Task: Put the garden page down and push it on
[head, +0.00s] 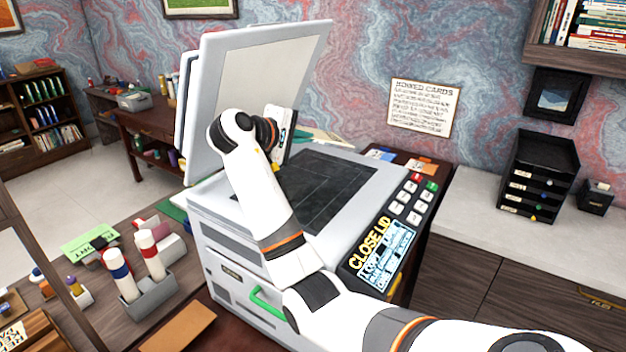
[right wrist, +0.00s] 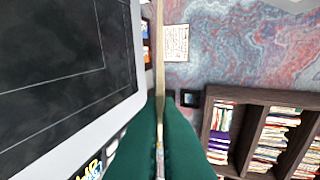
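The copier (head: 220,215) stands in the middle of the head view with its lid (head: 255,85) raised and its dark glass (head: 325,180) bare where I can see it. My right arm reaches across it. My right gripper (right wrist: 160,100) has its green fingers closed on a thin, pale sheet (right wrist: 160,45), seen nearly edge-on in the right wrist view. Its printed face is not visible, so I cannot read it as the garden page. My left gripper is out of view.
The copier panel (head: 385,255) shows "CLOSE LID" beside several buttons. A grey holder (head: 150,298) with red and blue tubes stands at left. A black tray stack (head: 538,175) stands on the right counter, which has free room. A notice (head: 423,107) hangs behind.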

